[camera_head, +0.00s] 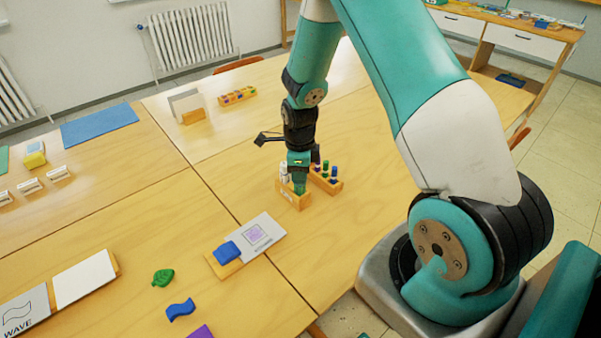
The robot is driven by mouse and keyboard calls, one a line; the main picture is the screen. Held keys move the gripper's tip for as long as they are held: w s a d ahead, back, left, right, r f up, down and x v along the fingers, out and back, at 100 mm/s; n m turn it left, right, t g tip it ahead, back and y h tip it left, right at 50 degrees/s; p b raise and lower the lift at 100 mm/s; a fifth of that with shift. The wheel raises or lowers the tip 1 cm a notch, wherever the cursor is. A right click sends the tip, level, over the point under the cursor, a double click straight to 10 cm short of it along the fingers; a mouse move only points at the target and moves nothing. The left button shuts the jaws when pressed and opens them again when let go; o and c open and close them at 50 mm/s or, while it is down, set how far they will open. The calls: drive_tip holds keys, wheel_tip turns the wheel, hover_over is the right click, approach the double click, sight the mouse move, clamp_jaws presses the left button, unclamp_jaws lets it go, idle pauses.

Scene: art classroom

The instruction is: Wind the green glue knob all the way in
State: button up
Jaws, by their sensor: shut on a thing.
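My gripper (299,186) points straight down at a small wooden glue rack (290,200) on the table. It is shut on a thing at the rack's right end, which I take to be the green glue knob. White glue sticks (284,172) stand upright in the same rack, just left of the jaws.
A second wooden rack (326,184) with dark-topped sticks stands close on the right. A board (262,233) with a blue piece (228,252) lies in front. A green leaf piece (163,278) and a blue wave piece (180,310) lie nearer.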

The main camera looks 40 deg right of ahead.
drive_tip(key=n, duration=0.3)
drive_tip(key=shift+r+n, duration=0.1)
drive_tip(key=shift+n, duration=0.2)
drive_tip(key=n, duration=0.4)
drive_tip(key=shift+p, duration=0.3)
drive_tip(key=o, duration=1.5)
drive_tip(key=shift+c, duration=0.2)
drive_tip(key=m, duration=0.6)
drive_tip(key=shift+p, duration=0.35)
drive_tip(key=m, duration=0.5)
drive_tip(key=shift+m, duration=0.3)
